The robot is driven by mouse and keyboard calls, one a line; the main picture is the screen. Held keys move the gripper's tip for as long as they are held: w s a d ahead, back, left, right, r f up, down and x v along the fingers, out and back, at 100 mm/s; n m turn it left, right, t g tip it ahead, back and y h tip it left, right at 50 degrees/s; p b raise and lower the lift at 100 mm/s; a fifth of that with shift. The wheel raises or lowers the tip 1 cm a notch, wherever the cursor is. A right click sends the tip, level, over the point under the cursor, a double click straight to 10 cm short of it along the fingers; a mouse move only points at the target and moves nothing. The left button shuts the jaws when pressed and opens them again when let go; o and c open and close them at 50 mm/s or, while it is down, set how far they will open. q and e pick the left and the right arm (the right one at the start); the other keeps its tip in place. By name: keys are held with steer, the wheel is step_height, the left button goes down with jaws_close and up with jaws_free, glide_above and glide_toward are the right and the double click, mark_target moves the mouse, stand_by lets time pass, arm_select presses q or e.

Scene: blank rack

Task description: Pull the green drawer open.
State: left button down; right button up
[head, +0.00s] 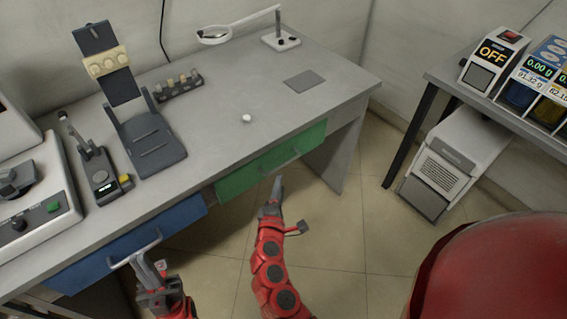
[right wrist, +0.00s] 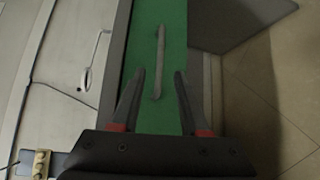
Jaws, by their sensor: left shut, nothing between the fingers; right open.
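The green drawer (head: 262,169) is under the right part of the grey desk, and its front looks flush with the desk. Its front also fills the middle of the right wrist view (right wrist: 172,15). A grey bar handle (right wrist: 159,50) runs along that front. My right gripper (head: 278,182) is open just in front of the drawer. In the right wrist view its fingers (right wrist: 160,74) lie on either side of the handle's near end; I cannot tell the remaining gap in depth. My left gripper (head: 139,258) is shut and empty by the blue drawer's handle.
The blue drawer (head: 185,215) is at the left under the desk (head: 225,100). A small white ball (head: 247,118), a magnifier lamp (head: 215,35) and a phone-like stand (head: 145,140) are on top. The floor (head: 335,260) before the green drawer is clear.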

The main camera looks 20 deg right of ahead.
mark_target(284, 163)
steer(key=x, duration=1)
steer(key=shift+w+d+f, duration=0.1)
steer(key=shift+w, duration=0.1)
jaws_close()
stand_by(0.9)
